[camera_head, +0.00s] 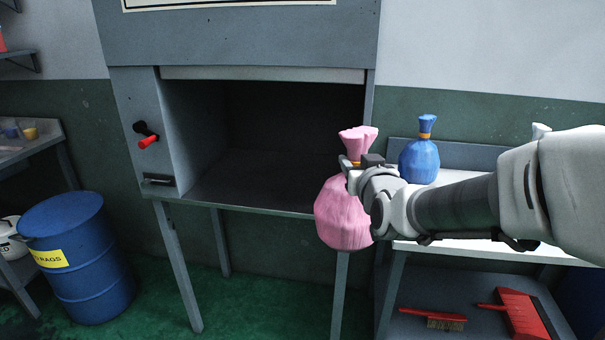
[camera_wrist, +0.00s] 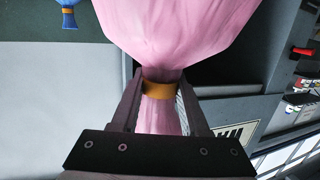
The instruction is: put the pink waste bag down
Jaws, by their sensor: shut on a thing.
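The pink waste bag (camera_head: 342,215) hangs from my gripper (camera_head: 357,165) in the head view, in front of the right front edge of the open grey cabinet. My gripper is shut on the bag's neck, around its orange tie. The gathered pink top stands above the fingers and the full body hangs below, clear of any surface as far as I can tell. In the wrist view the pink bag (camera_wrist: 185,35) fills the upper middle, and my gripper (camera_wrist: 160,95) has its two fingers on either side of the orange tie.
The open cabinet's dark floor (camera_head: 255,190) is bare. A blue bag (camera_head: 420,160) stands on a white-topped table at right, behind my arm. A red brush (camera_head: 432,319) and red dustpan (camera_head: 520,312) lie on its lower shelf. A blue drum (camera_head: 78,255) stands at left.

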